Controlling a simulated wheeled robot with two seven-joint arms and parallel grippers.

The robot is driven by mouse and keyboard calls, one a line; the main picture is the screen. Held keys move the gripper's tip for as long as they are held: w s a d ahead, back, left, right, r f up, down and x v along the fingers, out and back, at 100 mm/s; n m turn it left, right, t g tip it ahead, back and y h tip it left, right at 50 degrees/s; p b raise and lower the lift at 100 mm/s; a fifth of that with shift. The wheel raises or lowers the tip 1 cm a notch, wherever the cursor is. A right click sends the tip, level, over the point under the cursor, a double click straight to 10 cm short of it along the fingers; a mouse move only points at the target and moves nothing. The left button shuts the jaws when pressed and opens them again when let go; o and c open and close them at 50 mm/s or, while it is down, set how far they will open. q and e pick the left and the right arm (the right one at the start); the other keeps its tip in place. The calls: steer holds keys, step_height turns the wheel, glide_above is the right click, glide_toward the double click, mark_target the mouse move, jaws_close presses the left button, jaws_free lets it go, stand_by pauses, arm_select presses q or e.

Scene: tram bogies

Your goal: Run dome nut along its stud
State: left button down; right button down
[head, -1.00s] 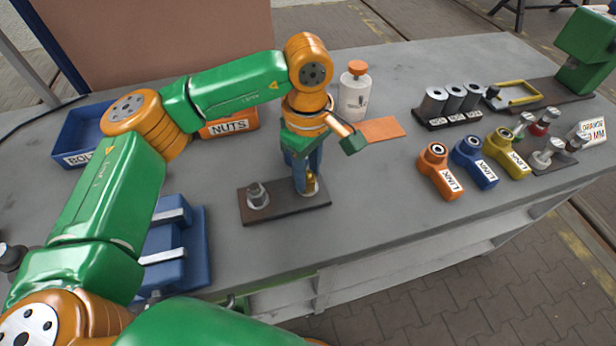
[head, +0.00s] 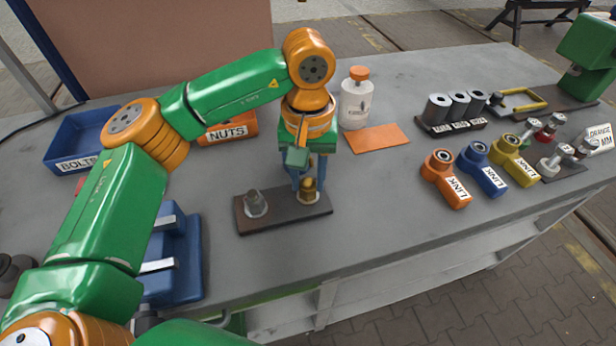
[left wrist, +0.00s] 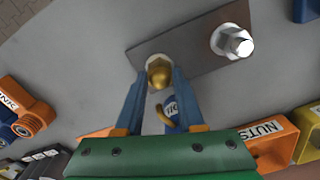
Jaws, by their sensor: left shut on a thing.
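A brass dome nut (head: 308,189) is at the right end of a dark base plate (head: 281,216) on the grey bench. My left gripper (head: 308,184) points down over it, its blue fingers shut on the nut. In the left wrist view the gold dome nut (left wrist: 158,71) sits between the fingertips, with a pale collar around it. The stud under it is hidden. A grey steel nut on a washer (head: 255,203) stands at the plate's left end; it also shows in the left wrist view (left wrist: 232,41). My right gripper is not in view.
Behind stand an orange NUTS bin (head: 228,131), a blue BOLTS bin (head: 77,165), a white bottle (head: 355,102) and an orange mat (head: 377,139). A blue fixture (head: 178,255) is at left. Several LINK parts (head: 440,176) stand right.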

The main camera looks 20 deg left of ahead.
mark_target(308, 184)
arm_select(q)
steer(key=m, duration=0.6)
steer(key=shift+w+r, duration=0.1)
steer(key=m, duration=0.5)
steer(key=shift+m, duration=0.4)
stand_by(0.3)
steer(key=c, duration=0.5)
jaws_free()
step_height(308, 184, up, 7)
steer(key=shift+r, duration=0.1)
